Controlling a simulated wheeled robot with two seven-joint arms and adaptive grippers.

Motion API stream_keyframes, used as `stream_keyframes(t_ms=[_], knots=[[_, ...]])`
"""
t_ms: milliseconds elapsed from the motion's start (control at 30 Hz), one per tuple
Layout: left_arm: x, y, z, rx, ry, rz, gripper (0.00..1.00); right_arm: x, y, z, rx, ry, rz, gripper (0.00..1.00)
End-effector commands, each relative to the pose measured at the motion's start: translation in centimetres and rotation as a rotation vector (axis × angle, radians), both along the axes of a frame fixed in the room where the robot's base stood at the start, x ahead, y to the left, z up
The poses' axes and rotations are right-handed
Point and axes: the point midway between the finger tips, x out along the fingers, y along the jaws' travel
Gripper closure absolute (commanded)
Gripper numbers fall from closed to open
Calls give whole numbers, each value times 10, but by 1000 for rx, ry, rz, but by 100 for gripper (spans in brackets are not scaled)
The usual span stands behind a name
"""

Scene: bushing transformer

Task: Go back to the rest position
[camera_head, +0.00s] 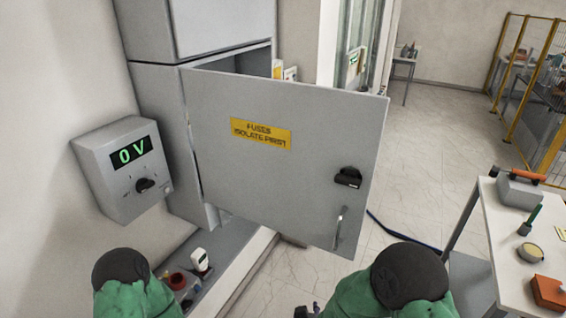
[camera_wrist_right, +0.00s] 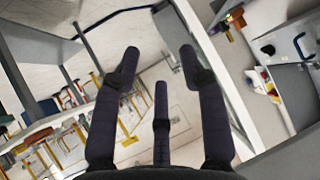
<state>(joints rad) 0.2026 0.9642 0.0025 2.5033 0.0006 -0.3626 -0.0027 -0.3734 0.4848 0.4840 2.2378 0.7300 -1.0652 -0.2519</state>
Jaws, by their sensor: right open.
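My right gripper (camera_wrist_right: 160,66) shows in the right wrist view with its dark fingers spread apart and nothing between them. The floor and furniture lie beyond the fingers, well apart from them. In the head view my two green arms with black caps show at the bottom edge. My left gripper does not show in either view. The grey cabinet door (camera_head: 290,175), with a yellow "FUSES ISOLATE FIRST" label (camera_head: 261,134), stands swung open in front of the cabinet (camera_head: 160,105). It carries a black latch and a metal handle.
A wall box (camera_head: 125,170) at left reads "0 V". A low grey ledge (camera_head: 235,268) below the cabinet holds small red and white items. A white table (camera_head: 515,250) with tools stands at right. A yellow fence (camera_head: 530,90) is behind it. Open floor lies between door and table.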

Motion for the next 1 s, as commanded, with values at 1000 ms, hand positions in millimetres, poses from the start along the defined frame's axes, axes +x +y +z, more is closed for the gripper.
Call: stream_keyframes(t_ms=[1000], knots=[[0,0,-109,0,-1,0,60,-184,-22,-287,431,871,205,57]])
